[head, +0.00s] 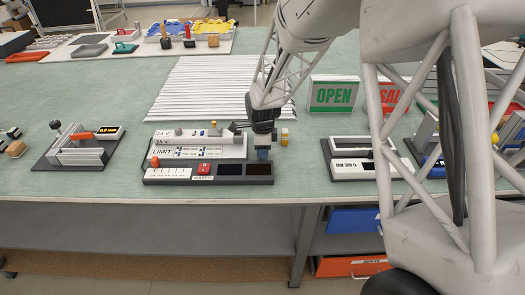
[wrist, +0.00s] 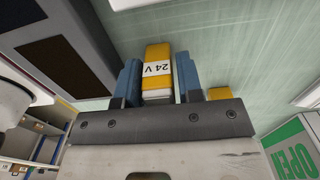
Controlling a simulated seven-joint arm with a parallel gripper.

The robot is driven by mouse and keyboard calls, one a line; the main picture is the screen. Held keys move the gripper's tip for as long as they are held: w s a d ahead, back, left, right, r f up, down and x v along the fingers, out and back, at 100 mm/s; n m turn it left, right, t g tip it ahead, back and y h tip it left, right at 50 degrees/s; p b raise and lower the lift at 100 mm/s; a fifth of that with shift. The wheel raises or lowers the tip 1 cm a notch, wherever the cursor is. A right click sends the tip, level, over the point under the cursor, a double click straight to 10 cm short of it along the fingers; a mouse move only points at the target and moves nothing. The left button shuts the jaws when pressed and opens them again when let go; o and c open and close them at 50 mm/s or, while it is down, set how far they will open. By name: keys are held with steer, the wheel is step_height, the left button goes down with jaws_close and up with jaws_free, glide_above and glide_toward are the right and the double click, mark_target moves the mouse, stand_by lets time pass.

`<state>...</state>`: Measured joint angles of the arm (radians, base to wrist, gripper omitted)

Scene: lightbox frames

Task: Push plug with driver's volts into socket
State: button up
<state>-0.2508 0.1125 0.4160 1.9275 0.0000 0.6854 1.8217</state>
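The yellow plug (wrist: 158,69) has a white label reading "24 V", which is upside down in the wrist view. It sits between the blue fingers of my gripper (wrist: 160,82), which appear closed on its sides. In the head view my gripper (head: 263,155) points down just behind the base strip, and its near finger hides the plug. The driver (head: 198,147) is a long white unit with "24 V" and "LIMIT" printed on its left part. The base strip in front carries two dark panels (head: 245,170), also in the wrist view (wrist: 55,50); I cannot make out a socket opening.
Another device (head: 362,160) stands to the right.

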jaws_close()
steer(key=shift+r, duration=0.15)
steer(key=shift+r, duration=0.5)
steer(key=shift+s+d+r, duration=0.1)
steer(key=shift+s+r, duration=0.1)
steer(key=shift+r, duration=0.4)
steer(key=shift+s+r, duration=0.2)
steer(key=shift+r, duration=0.35)
steer(key=s+d, duration=0.1)
steer(key=s, duration=0.4)
steer(key=s+d+r, duration=0.1)
steer(key=s, duration=0.3)
steer(key=s+d, duration=0.1)
steer(key=s, duration=0.4)
steer(key=shift+s+d+r, duration=0.2)
steer(key=shift+s+d, duration=0.15)
steer(key=shift+w, duration=0.1)
